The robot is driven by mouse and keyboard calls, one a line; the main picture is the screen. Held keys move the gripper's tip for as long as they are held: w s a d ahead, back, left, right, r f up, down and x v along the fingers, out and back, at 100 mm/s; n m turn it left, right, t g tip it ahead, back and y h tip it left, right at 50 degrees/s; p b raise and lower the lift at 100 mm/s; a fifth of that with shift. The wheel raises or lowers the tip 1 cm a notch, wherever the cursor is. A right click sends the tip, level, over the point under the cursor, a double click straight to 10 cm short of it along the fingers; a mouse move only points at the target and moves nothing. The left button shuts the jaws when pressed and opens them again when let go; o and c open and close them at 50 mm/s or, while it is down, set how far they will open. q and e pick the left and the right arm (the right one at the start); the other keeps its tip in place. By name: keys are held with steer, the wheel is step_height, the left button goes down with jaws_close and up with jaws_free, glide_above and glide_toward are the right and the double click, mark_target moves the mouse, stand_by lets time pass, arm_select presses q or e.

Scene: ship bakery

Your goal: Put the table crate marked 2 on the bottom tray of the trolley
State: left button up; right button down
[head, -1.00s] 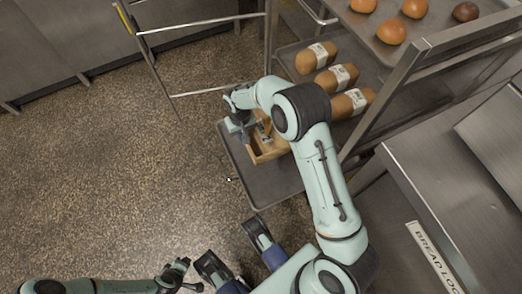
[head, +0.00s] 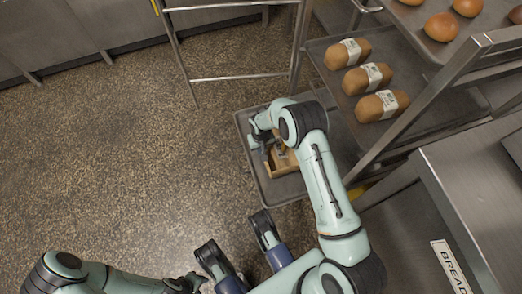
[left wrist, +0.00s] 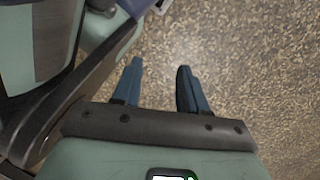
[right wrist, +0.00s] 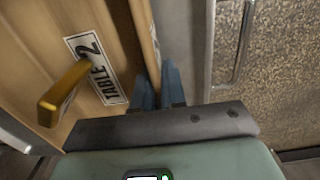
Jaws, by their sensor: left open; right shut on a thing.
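The wooden crate (head: 286,166) is at the bottom tray (head: 263,192) of the trolley, partly hidden under my right arm in the head view. In the right wrist view the crate (right wrist: 40,45) fills the left side, with a white label reading TABLE 2 and a brass handle. My right gripper (right wrist: 163,85) is shut on the crate's wall. Whether the crate's base touches the tray cannot be told. My left gripper (left wrist: 160,70) is open and empty above the floor; in the head view it shows small at the bottom edge (head: 192,284).
The trolley's tray above holds wrapped loaves (head: 367,78); a higher tray holds round buns (head: 441,27). Trolley posts and rails (head: 297,45) stand near my right arm. A steel counter (head: 460,175) is at right. The speckled floor (head: 130,150) at left is clear.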

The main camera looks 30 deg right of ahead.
steer(key=shift+f, duration=0.85)
arm_select(q)
steer(key=shift+s+f, duration=0.25)
steer(key=shift+s, duration=0.25)
arm_select(e)
steer(key=c, duration=1.2)
jaws_free()
steer(key=shift+f, duration=0.15)
arm_select(q)
steer(key=w+r+t+p, duration=0.2)
steer(key=w+r+p, duration=0.1)
steer(key=w, duration=0.3)
steer(key=shift+w+d+r, duration=0.35)
steer(key=shift+r, duration=0.15)
arm_select(e)
step_height(320, 180, up, 12)
steer(key=shift+r, duration=0.2)
